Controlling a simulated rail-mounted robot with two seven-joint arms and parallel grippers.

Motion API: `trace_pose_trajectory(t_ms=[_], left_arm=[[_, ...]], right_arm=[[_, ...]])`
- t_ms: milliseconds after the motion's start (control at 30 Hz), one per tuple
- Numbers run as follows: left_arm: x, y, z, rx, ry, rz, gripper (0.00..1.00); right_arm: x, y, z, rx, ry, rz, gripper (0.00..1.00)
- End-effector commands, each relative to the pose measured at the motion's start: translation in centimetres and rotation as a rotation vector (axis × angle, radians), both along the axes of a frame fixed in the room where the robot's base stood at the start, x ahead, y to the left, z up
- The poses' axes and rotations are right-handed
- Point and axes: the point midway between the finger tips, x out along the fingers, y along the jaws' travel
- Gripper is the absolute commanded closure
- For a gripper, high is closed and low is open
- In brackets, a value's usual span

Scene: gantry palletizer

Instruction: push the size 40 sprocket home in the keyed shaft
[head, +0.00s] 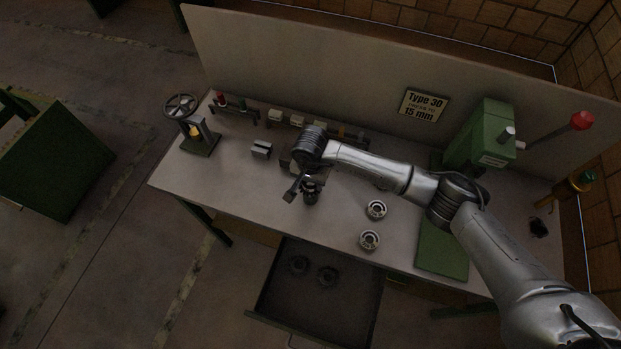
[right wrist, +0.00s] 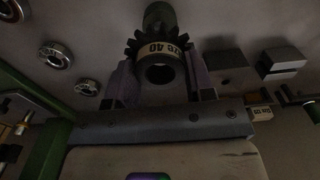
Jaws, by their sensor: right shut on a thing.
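The size 40 sprocket (right wrist: 158,46) is a dark toothed wheel with a cream "40" label and a round bore facing the camera in the right wrist view. My right gripper (right wrist: 160,78) is shut on it, with one finger at each side. A dull green cylinder (right wrist: 158,14), perhaps the keyed shaft, shows just beyond the sprocket. I cannot tell whether the sprocket is around it. In the head view my right gripper (head: 311,187) is small and dark over the bench's front middle. My left gripper is not in view.
Two metal rings (head: 376,208) (head: 369,240) lie on the bench right of the gripper. An open drawer (head: 320,312) below holds two dark round parts. A green press (head: 480,140) stands at right, grey blocks (head: 262,149) and a handwheel fixture (head: 181,106) at left.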

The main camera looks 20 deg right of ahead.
Motion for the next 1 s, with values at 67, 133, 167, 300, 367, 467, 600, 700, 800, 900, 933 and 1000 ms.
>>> trace_pose_trajectory(t_ms=[67,133,167,300,367,467,600,700,800,900,933,1000], left_arm=[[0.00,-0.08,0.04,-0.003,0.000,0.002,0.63],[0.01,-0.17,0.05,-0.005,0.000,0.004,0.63],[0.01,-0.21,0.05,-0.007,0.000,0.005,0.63],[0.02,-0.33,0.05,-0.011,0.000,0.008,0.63],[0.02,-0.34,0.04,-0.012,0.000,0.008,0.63],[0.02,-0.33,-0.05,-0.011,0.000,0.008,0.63],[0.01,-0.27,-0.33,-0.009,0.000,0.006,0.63],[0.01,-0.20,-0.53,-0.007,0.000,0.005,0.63],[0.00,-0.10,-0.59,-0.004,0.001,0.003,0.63],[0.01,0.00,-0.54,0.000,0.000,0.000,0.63],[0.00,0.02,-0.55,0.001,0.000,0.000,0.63],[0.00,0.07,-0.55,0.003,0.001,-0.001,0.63]], right_arm=[[0.03,0.00,0.08,0.001,-0.001,0.000,0.80],[0.03,0.00,0.07,0.001,-0.001,0.000,0.80],[0.01,0.00,0.07,0.001,-0.001,0.000,0.80],[0.01,0.00,0.06,0.001,-0.001,0.000,0.80],[0.01,0.00,0.06,0.001,-0.001,0.000,0.80],[0.03,0.00,0.03,0.000,-0.001,0.000,0.80],[0.04,-0.02,-0.03,-0.001,-0.002,0.001,0.80],[0.02,-0.02,-0.06,-0.001,-0.001,0.000,0.80],[0.01,-0.01,0.00,0.000,0.000,0.000,0.80],[0.01,0.01,0.05,0.000,0.000,0.000,0.80],[0.00,0.01,0.05,0.000,0.000,0.000,0.80],[0.01,0.02,0.05,0.000,0.000,0.000,0.80]])
